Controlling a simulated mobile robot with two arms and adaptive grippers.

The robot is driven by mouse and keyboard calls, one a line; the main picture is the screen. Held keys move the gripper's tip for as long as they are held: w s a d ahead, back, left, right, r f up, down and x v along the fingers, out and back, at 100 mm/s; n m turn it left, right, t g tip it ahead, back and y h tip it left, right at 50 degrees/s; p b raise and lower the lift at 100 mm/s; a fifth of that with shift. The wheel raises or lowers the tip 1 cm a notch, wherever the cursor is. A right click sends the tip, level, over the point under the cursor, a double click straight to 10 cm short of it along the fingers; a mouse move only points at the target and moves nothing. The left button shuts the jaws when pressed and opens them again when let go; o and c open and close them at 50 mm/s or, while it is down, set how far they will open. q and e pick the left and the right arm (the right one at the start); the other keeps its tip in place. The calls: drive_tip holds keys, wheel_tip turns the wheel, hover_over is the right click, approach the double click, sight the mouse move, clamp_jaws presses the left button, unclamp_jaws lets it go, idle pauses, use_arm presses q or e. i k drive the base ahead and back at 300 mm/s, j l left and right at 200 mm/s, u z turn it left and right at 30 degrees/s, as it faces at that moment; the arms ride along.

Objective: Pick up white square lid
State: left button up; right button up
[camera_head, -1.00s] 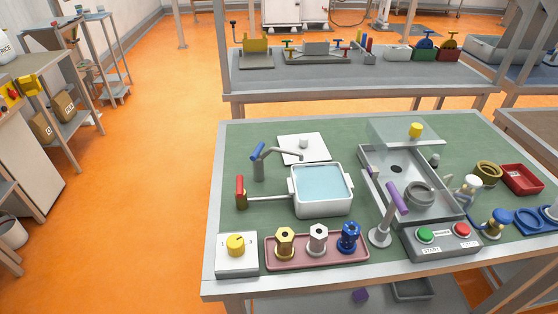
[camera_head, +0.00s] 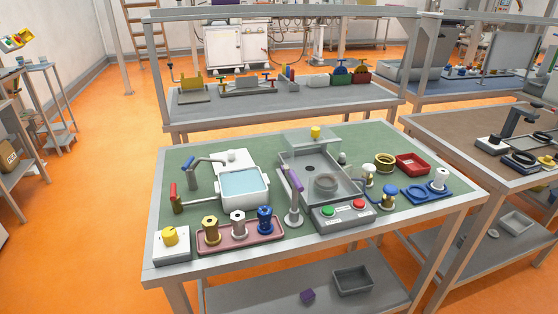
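The white square lid (camera_head: 223,160) with a small round knob lies on the green tabletop (camera_head: 188,222), behind the white water basin (camera_head: 243,187). The basin partly hides the lid's front edge, and a grey faucet with a blue handle (camera_head: 207,163) stands at its left and reaches in front of it. Neither of my grippers is in view.
A red-handled valve (camera_head: 178,198) stands left of the basin. A pink tray (camera_head: 273,233) with several fittings lies in front. A grey box (camera_head: 322,187) with a clear cover and purple lever (camera_head: 295,179) stands to the right.

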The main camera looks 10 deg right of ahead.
sight(239, 158)
drive_tip(key=i+j+z, duration=0.2)
drive_tip(key=j, duration=0.15)
drive_tip(key=i+j+z, duration=0.1)
drive_tip(key=j+z, duration=0.15)
drive_tip(key=i+j+z, duration=0.2)
drive_tip(key=j, duration=0.2)
drive_tip(key=j+z, duration=0.25)
drive_tip(key=j, duration=0.15)
